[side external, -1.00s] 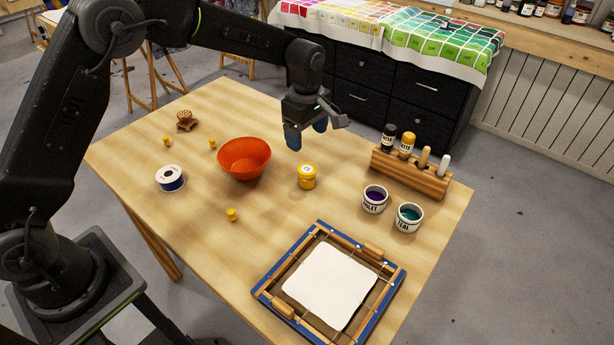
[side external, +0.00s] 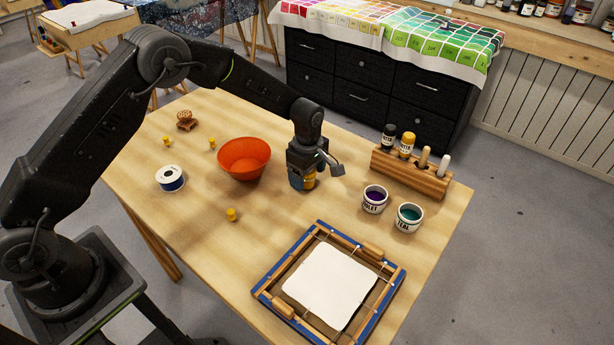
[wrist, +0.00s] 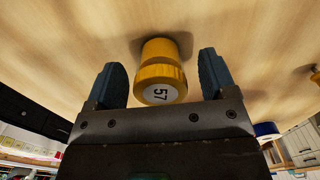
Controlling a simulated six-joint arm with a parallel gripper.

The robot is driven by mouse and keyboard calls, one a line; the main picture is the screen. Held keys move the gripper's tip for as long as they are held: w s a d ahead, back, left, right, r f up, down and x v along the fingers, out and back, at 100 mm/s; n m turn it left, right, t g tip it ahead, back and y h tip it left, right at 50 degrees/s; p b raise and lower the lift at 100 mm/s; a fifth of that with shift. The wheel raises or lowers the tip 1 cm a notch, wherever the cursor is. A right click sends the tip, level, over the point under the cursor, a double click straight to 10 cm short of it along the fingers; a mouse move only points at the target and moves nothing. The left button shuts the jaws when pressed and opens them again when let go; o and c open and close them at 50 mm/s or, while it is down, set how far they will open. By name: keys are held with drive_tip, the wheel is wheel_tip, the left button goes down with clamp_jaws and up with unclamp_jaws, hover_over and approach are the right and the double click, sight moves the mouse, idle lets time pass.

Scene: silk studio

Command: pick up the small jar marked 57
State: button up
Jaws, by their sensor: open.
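The small yellow jar marked 57 (wrist: 160,72) stands on the table between the two blue fingers of my gripper (wrist: 162,80) in the wrist view. Its label with the number faces the camera. A gap shows between the jar and each finger, so my gripper is open around it and not touching it.
An orange bowl (side external: 243,158) stands close to the left of my gripper. Pots of violet (side external: 375,199) and teal (side external: 408,217) and a wooden rack (side external: 410,172) stand to the right. A stretched frame (side external: 262,293) lies in front.

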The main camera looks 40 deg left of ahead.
drive_tip(key=shift+f, duration=0.8)
drive_tip(key=shift+c, duration=0.3)
drive_tip(key=c, duration=0.9)
drive_tip(key=shift+c, duration=0.3)
drive_tip(key=shift+r, duration=0.15)
